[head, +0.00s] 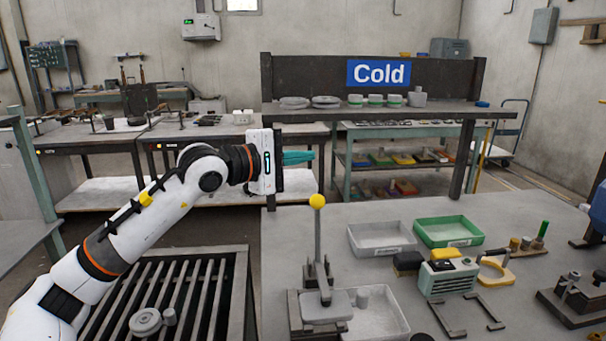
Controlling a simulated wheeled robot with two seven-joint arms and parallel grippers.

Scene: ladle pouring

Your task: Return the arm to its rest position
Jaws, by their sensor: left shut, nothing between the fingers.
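My left arm comes in from the lower left, and my left gripper (298,157) is at the middle of the head view. It points to the right, and its teal fingers are shut with nothing between them. It is raised above the left edge of the grey table (310,225), touching nothing that I can see. My right gripper is not in view. No ladle can be made out.
A lever with a yellow knob (317,201) stands up from the table just below the gripper. A grey tray (381,238) and a green tray (449,231) lie beyond. A slatted grate (190,300) is under my arm. A shelf marked "Cold" (380,73) stands behind.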

